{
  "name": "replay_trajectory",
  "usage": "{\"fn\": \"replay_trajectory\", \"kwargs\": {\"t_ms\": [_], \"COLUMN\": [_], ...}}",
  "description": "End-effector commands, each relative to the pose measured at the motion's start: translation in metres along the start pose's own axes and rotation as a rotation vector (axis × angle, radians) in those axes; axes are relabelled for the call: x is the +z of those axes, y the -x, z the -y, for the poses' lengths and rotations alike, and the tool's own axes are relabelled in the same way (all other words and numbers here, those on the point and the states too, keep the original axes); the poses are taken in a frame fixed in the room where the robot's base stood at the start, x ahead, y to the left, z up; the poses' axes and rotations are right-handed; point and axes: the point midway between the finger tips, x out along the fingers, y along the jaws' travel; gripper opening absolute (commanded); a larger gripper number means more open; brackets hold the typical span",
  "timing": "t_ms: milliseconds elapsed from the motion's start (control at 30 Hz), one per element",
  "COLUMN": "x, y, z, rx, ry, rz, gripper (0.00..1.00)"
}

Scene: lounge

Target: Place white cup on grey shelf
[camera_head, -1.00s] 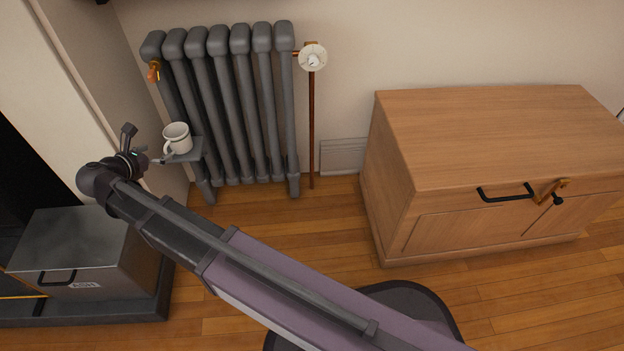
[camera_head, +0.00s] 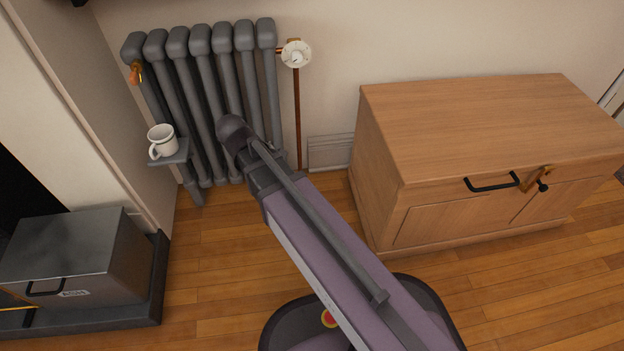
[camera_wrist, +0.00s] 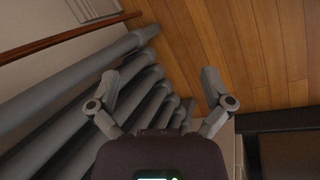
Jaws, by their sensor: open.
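The white cup (camera_head: 161,141) stands upright on a small grey shelf (camera_head: 178,155) at the left end of the radiator, its handle towards the lower left. My arm reaches up in front of the radiator, to the right of the cup and apart from it. My gripper is hidden behind the arm in the head view. In the wrist view my gripper (camera_wrist: 160,92) has its two fingers spread wide with nothing between them. The cup does not show in the wrist view.
A grey ribbed radiator (camera_head: 215,85) stands against the wall, with a copper pipe and white dial (camera_head: 296,54) at its right. A wooden cabinet (camera_head: 480,130) is on the right. A dark metal box (camera_head: 75,255) sits at lower left. Wooden floor (camera_head: 225,250) lies clear between.

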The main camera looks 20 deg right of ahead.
Motion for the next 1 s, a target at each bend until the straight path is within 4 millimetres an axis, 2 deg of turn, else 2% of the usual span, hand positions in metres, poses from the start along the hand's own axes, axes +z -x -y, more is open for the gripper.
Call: {"fn": "replay_trajectory", "kwargs": {"t_ms": [33, 200, 500, 700, 1000], "x": [0.017, 0.057, 0.114, 0.130, 0.131], "y": [-0.006, -0.022, -0.038, -0.040, -0.041], "z": [0.000, 0.002, 0.011, 0.015, 0.015], "rx": [-0.036, -0.163, -0.369, -0.441, -0.452], "ry": [-0.075, -0.338, -0.760, -0.901, -0.925], "rz": [-0.003, -0.015, -0.011, -0.003, -0.001], "gripper": [1.00, 1.00, 1.00, 1.00, 1.00]}}
